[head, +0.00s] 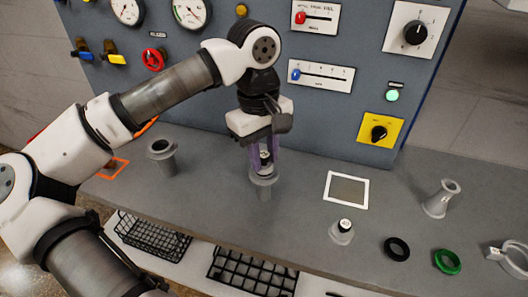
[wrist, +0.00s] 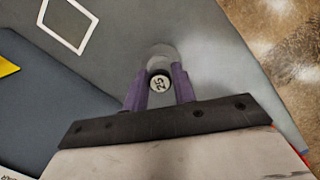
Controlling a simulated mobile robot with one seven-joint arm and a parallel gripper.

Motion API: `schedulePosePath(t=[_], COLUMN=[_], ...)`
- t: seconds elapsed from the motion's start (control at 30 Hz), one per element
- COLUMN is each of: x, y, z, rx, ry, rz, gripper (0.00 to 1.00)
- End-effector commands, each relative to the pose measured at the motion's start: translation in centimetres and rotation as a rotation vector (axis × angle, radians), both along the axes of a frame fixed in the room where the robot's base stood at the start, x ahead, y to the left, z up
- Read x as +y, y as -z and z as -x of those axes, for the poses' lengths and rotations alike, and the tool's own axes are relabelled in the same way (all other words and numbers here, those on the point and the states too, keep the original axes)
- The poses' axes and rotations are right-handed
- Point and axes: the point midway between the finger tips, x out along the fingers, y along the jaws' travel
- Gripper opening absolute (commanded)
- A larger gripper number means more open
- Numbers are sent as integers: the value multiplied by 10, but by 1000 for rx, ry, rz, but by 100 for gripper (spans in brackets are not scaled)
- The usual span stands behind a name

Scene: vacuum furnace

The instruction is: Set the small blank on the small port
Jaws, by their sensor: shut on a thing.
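My gripper (head: 264,158) has purple fingers and points down over the small port (head: 263,188), a grey upright flanged tube on the bench. The fingers are shut on the small blank (head: 264,155), a small piece with a pale top. In the wrist view the blank (wrist: 160,82) shows a "25" label between the two fingertips (wrist: 159,88). The blank is right at or just above the port's flange; I cannot tell whether they touch. The fingers hide part of the blank, and its underside is hidden.
A wider flanged port (head: 162,157) stands to the left. To the right are another blank with a knob (head: 341,233), a flanged tube (head: 441,199), a black ring (head: 396,248), a green ring (head: 447,262) and a clamp (head: 512,256). The control panel (head: 345,120) rises behind.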

Motion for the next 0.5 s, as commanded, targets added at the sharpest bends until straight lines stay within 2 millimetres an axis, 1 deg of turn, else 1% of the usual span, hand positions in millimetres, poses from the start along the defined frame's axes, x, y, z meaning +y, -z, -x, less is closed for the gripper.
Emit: schedulePosePath(t=[0.27, 0.3, 0.47, 0.5], x=[0, 0, 0, 0], y=[1, 1, 1, 1], z=[0, 0, 0, 0], rx=[0, 0, 0, 0], ry=[0, 0, 0, 0], rz=[0, 0, 0, 0], gripper=[0, 31, 52, 52])
